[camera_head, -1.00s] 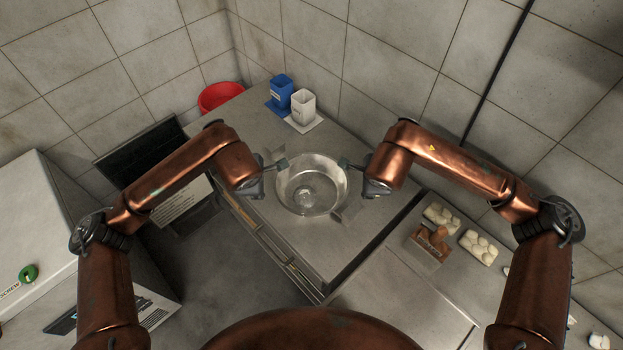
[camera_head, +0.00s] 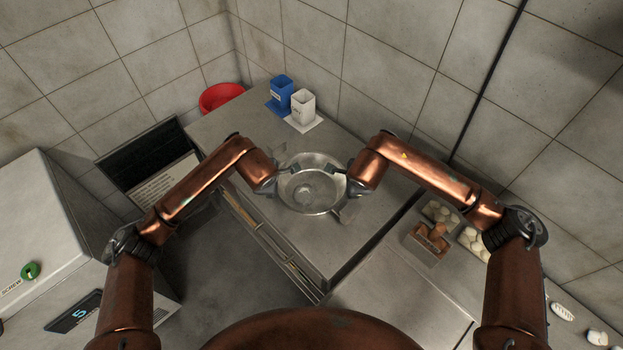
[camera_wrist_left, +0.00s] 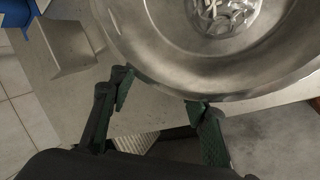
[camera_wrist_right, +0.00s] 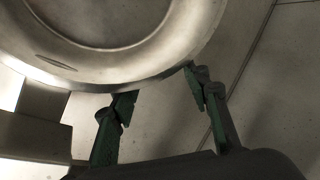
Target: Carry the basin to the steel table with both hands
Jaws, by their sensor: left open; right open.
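The basin (camera_head: 312,200) is a round, shiny metal bowl with a wide rim, standing on a steel counter (camera_head: 330,250) in the head view. My left gripper (camera_head: 278,177) is open at the basin's left rim. In the left wrist view its fingers (camera_wrist_left: 160,92) are spread just at the rim of the basin (camera_wrist_left: 240,85). My right gripper (camera_head: 345,177) is open at the right rim. In the right wrist view its fingers (camera_wrist_right: 158,85) are spread at the edge of the basin (camera_wrist_right: 100,70). I cannot tell whether the fingers touch the rim.
A blue container (camera_head: 281,90) and a white container (camera_head: 303,104) stand behind the basin. A red bucket (camera_head: 220,96) is at the back left. A tray of brown pieces (camera_head: 428,241) and trays of white pieces (camera_head: 440,212) lie at the right. Tiled walls close the back.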

